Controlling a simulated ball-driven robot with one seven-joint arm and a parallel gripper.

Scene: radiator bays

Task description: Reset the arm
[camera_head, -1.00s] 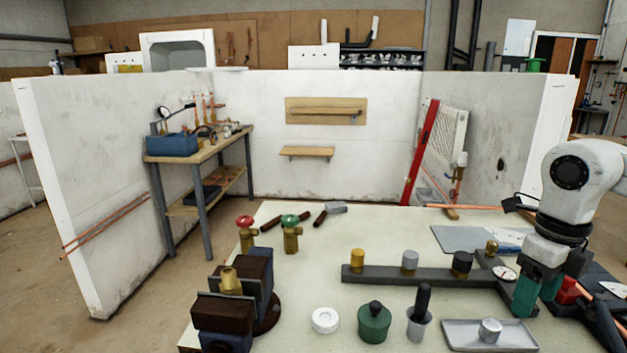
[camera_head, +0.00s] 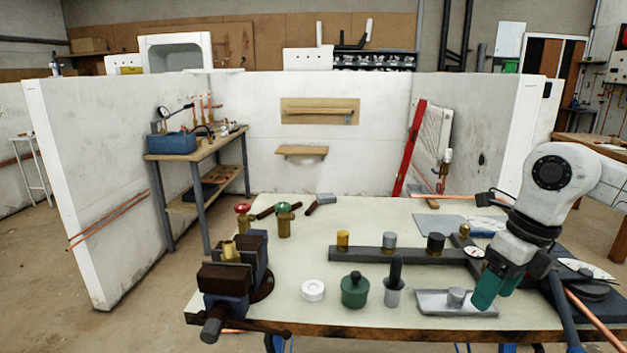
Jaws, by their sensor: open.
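My arm comes in from the right side of the head view. My gripper (camera_head: 496,288), with teal fingers, points down and to the left over the right part of the pale worktable (camera_head: 310,235). The fingers are beside the right end of a grey metal tray (camera_head: 430,308) that holds a small metal cylinder (camera_head: 456,296). The gripper is open, and nothing shows held in it. Whether the fingertips touch the tray or table cannot be told.
A dark rail (camera_head: 390,255) bears several fittings. A vise (camera_head: 235,275) stands at the table's left front. A green pot (camera_head: 355,290), a white roll (camera_head: 313,289) and red (camera_head: 243,217) and green (camera_head: 283,219) handled valves stand on the table. A copper pipe (camera_head: 600,325) lies at right.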

